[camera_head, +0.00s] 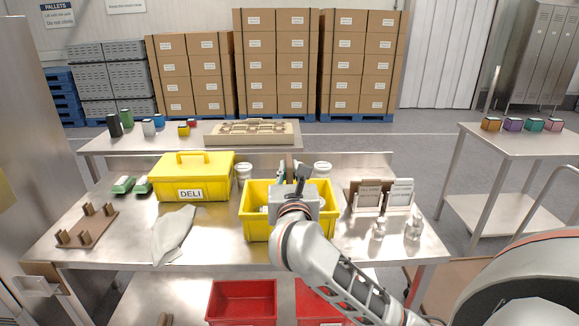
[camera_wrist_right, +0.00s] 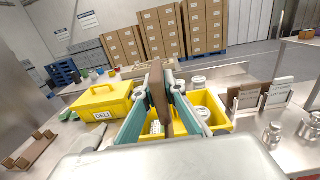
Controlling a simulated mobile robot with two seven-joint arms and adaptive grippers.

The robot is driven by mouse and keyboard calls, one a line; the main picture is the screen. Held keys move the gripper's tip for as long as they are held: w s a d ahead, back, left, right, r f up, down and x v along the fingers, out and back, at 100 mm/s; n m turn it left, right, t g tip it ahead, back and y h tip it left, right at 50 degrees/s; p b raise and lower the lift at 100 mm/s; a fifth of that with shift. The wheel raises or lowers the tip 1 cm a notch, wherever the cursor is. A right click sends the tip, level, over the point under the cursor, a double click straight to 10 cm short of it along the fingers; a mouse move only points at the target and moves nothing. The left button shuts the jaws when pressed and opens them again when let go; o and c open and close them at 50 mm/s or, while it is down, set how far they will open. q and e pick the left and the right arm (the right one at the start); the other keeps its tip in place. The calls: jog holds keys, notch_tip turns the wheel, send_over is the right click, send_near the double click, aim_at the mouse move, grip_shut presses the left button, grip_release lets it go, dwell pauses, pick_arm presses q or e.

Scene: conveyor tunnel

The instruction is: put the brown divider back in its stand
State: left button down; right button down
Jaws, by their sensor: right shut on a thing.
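A thin brown board, the divider (camera_wrist_right: 157,92), stands upright between the fingers of my right gripper (camera_wrist_right: 166,97). The gripper is shut on it, above the yellow bin. In the head view my right gripper (camera_head: 299,178) hides most of the board. A brown stand (camera_head: 91,228) with several short uprights lies at the left of the steel table, with no board in it; it also shows in the right wrist view (camera_wrist_right: 35,150). My left gripper is not in view.
The yellow bin (camera_head: 257,230) holds jars. A yellow DELI box (camera_head: 190,185) and a grey cloth (camera_head: 173,235) lie between bin and stand.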

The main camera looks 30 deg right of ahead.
jog(key=s+a+f+n+t+y, duration=0.2)
jog(key=s+a+f+n+y, duration=0.4)
jog(key=s+a+f+y, duration=0.3)
jog(key=s+a+f, duration=0.3)
jog(key=f, duration=0.3)
jog(key=shift+d+f, duration=0.1)
jog(key=shift+d, duration=0.05)
